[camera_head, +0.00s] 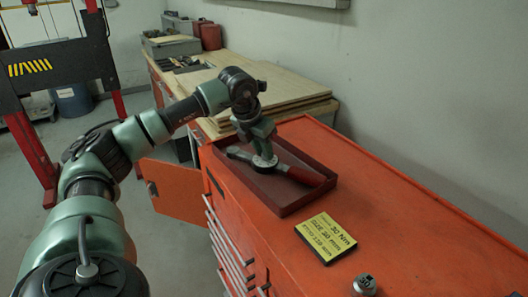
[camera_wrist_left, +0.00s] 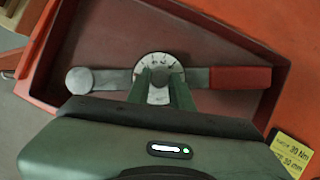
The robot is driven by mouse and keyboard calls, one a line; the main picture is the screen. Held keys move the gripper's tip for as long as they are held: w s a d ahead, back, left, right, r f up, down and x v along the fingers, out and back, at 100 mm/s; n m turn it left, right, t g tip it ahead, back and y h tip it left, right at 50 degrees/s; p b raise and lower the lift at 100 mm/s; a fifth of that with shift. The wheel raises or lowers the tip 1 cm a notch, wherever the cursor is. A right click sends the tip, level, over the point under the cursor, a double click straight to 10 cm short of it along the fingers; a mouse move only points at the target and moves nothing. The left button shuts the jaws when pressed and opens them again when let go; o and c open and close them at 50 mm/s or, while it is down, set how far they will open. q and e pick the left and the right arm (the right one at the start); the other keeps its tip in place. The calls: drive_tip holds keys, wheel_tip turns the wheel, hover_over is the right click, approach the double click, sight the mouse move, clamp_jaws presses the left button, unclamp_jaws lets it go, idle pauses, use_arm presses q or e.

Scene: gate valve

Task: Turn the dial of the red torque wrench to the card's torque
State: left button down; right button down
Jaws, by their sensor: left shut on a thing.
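The torque wrench lies in a dark red tray (camera_head: 282,206). Its red handle (camera_head: 305,176) points right, and a grey shaft leads left to a round head (camera_wrist_left: 80,80). The white dial (camera_wrist_left: 160,66) sits mid-wrench, its marks too small to read. My left gripper (camera_head: 263,148) reaches down from above and is shut on the dial; in the wrist view its green fingers (camera_wrist_left: 162,92) cover the dial's lower part. The yellow card (camera_head: 325,238) lies on the orange cabinet top in front of the tray and reads 30 Nm. My right gripper is out of view.
A small metal part (camera_head: 365,285) stands near the cabinet's front edge. The orange top (camera_head: 410,225) is clear to the right. Wooden boards (camera_head: 285,90) lie on a bench behind the tray. The tray's low walls surround the wrench.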

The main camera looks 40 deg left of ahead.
use_arm(q)
drive_tip(key=m, duration=0.1)
drive_tip(key=m+h+p, duration=0.1)
drive_tip(key=m, duration=0.1)
drive_tip(key=shift+a+r+m, duration=0.15)
drive_tip(key=shift+m, duration=0.15)
drive_tip(key=shift+w+a+m+h+p, duration=0.1)
drive_tip(key=shift+m+h+p, duration=0.55)
drive_tip(key=shift+m, duration=0.85)
drive_tip(key=c, duration=1.3)
unclamp_jaws()
drive_tip(key=shift+o, duration=0.2)
drive_tip(key=shift+g, duration=0.3)
drive_tip(key=b+v, duration=0.1)
drive_tip(key=v, duration=0.6)
drive_tip(key=shift+a+r, duration=0.15)
drive_tip(key=shift+r, duration=0.15)
